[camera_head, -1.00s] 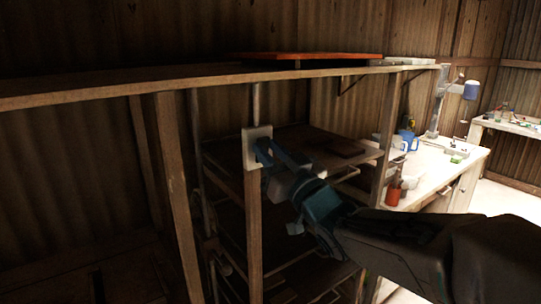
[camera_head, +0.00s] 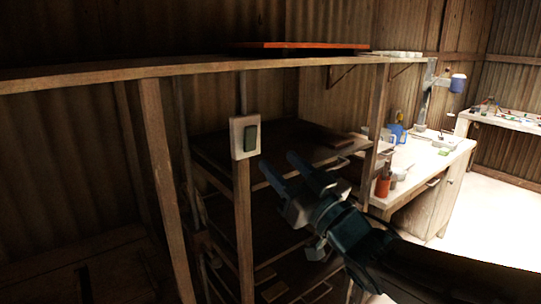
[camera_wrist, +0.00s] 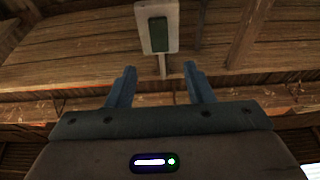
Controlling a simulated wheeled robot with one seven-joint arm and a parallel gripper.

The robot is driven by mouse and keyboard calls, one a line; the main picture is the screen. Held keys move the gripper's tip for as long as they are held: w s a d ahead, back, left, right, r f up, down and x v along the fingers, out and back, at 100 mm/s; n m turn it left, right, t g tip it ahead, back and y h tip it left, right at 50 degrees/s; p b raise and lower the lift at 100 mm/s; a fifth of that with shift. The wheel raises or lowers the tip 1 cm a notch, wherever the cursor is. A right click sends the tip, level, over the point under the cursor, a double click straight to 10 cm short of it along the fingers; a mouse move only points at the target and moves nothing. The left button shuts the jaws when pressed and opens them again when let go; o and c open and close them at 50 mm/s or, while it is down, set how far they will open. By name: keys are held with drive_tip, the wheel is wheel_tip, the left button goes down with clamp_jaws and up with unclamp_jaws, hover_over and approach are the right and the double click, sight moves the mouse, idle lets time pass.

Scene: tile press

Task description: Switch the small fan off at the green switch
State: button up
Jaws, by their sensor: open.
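The green switch (camera_head: 250,138) sits on a white plate (camera_head: 236,150) fixed to a wooden post of the shelf rack. In the wrist view the green switch (camera_wrist: 158,34) shows at the top, beyond my fingertips, on its white plate (camera_wrist: 145,44). My gripper (camera_head: 279,163) is open and empty, to the right of and a little below the switch, apart from it in the head view. Its two blue fingers (camera_wrist: 160,78) point toward the plate in the wrist view. I cannot make out the small fan in either view.
A wooden shelf board (camera_head: 190,70) runs above the switch, with an orange-red panel (camera_head: 300,46) on top. Dark shelves (camera_head: 285,145) lie behind my gripper. A lit workbench (camera_head: 440,155) with a red container (camera_head: 383,187) and blue jug (camera_head: 398,133) stands to the right.

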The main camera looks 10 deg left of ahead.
drive_tip(key=v, duration=0.5)
drive_tip(key=shift+s+d+b, duration=0.1)
drive_tip(key=shift+d+b, duration=0.05)
drive_tip(key=shift+b, duration=0.15)
drive_tip(key=w+d+f+m+h+p, duration=0.1)
drive_tip(key=w+d+f+m+h, duration=0.1)
drive_tip(key=d+f+m+h, duration=0.35)
drive_tip(key=w+d+f+m+h+p, duration=0.1)
drive_tip(key=w+d+f+m+h, duration=0.15)
drive_tip(key=d+f+h, duration=0.5)
drive_tip(key=s+d+f+m+g+h+p, duration=0.1)
drive_tip(key=s+d+f+g, duration=0.2)
drive_tip(key=s, duration=0.4)
drive_tip(key=s+d+f+m+g+h, duration=0.1)
drive_tip(key=s+d+f+g+h, duration=0.1)
drive_tip(key=s+f+g, duration=0.3)
drive_tip(key=s+d+g, duration=0.1)
drive_tip(key=s+g, duration=0.1)
drive_tip(key=g, duration=0.1)
drive_tip(key=shift+s+d+h+p, duration=0.2)
drive_tip(key=shift+s+h+p, duration=0.1)
drive_tip(key=shift+s+p, duration=0.1)
